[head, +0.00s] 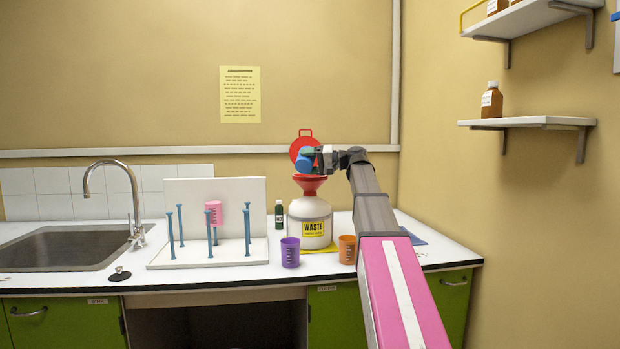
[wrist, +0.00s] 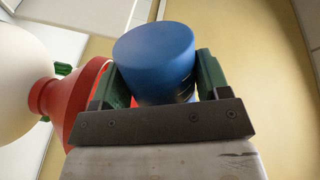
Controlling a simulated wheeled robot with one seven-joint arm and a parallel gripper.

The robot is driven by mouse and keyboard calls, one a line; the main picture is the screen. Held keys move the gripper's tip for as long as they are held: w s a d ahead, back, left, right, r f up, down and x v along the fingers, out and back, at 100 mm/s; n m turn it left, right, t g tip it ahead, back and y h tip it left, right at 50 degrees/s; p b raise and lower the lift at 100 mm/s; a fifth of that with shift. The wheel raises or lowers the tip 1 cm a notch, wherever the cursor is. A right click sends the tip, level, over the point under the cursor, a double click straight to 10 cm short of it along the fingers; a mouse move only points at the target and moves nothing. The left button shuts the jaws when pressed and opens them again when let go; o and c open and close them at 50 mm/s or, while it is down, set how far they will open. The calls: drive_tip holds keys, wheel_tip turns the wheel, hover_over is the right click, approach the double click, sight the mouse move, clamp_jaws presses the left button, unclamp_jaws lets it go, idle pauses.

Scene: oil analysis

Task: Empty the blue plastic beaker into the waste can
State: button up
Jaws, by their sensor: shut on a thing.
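The blue plastic beaker (head: 304,158) is in my gripper (head: 316,158), tipped over just above the red funnel (head: 310,184) of the waste can (head: 309,222). In the wrist view the green fingers of my gripper (wrist: 156,72) are shut on both sides of the beaker (wrist: 153,50). The beaker's closed, rounded base shows there; its mouth and any contents are hidden. The red funnel (wrist: 86,98) and the white can (wrist: 22,82) show at the left of that view. The funnel's red lid (head: 303,140) stands open behind the beaker.
A purple beaker (head: 290,252) and an orange beaker (head: 347,249) stand before the can. A peg rack (head: 215,235) with a pink beaker (head: 214,212) stands left, a dark green bottle (head: 279,214) between rack and can. The sink (head: 62,248) is farther left.

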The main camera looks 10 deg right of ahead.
sight(309, 157)
drive_tip(key=shift+w+r+m, duration=0.1)
drive_tip(key=shift+r+m, duration=0.35)
drive_tip(key=shift+m, duration=0.25)
drive_tip(key=shift+w+d+f+m, duration=0.25)
drive_tip(key=shift+w+m, duration=0.35)
drive_tip(key=shift+w+d+f, duration=0.1)
drive_tip(key=shift+w, duration=0.15)
drive_tip(key=shift+w+d+r+m+g+p, duration=0.1)
drive_tip(key=shift+w+r+m+g+p, duration=0.2)
drive_tip(key=shift+m, duration=0.4)
drive_tip(key=shift+w+r+m+p, duration=0.1)
drive_tip(key=shift+r+m+p, duration=0.25)
drive_tip(key=shift+m, duration=0.35)
idle(0.5)
